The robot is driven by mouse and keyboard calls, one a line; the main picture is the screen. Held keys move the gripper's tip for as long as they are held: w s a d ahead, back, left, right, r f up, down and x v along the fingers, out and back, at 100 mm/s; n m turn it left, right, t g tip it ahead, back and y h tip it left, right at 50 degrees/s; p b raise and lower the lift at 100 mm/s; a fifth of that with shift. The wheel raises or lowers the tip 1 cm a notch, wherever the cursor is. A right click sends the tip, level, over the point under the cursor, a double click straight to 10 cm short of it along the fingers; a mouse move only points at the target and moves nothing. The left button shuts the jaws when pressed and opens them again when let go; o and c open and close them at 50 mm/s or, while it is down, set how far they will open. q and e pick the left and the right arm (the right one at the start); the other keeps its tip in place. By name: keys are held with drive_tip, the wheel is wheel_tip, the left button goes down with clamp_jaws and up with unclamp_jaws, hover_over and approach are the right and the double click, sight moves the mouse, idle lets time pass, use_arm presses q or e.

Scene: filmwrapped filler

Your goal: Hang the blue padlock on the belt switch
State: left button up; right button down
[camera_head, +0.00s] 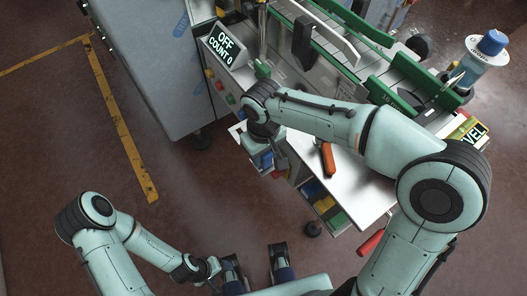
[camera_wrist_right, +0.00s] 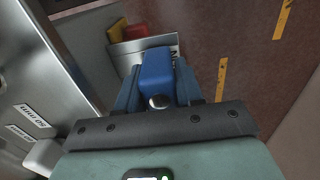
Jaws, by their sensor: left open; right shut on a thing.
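The blue padlock (camera_wrist_right: 157,72) is between the fingers of my right gripper (camera_wrist_right: 157,88) in the right wrist view. A round metal part shows at its near end. In the head view my right gripper (camera_head: 264,158) points down beside the machine's front, and the padlock cannot be told apart from the fingers there. My left gripper (camera_head: 256,262) is open and empty at the bottom, away from the machine. The control box (camera_head: 227,48) reads OFF and COUNT 0, with coloured buttons on the panel below. I cannot tell which part is the belt switch.
Red (camera_wrist_right: 137,31) and yellow (camera_wrist_right: 117,31) blocks sit by a pale labelled holder near the padlock. An orange-handled tool (camera_head: 328,158) lies on the white worktop (camera_head: 358,190). A steel cabinet (camera_head: 165,65) stands left. A bottle (camera_head: 484,58) stands far right. Floor at left is clear.

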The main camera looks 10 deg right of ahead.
drive_tip(key=shift+f, duration=0.3)
idle(0.5)
drive_tip(key=c, duration=0.6)
unclamp_jaws()
drive_tip(key=shift+c, duration=0.2)
wheel_tip(320, 180, up, 13)
drive_tip(key=p, duration=0.2)
drive_tip(key=shift+r+p, duration=0.2)
drive_tip(key=shift+p, duration=0.1)
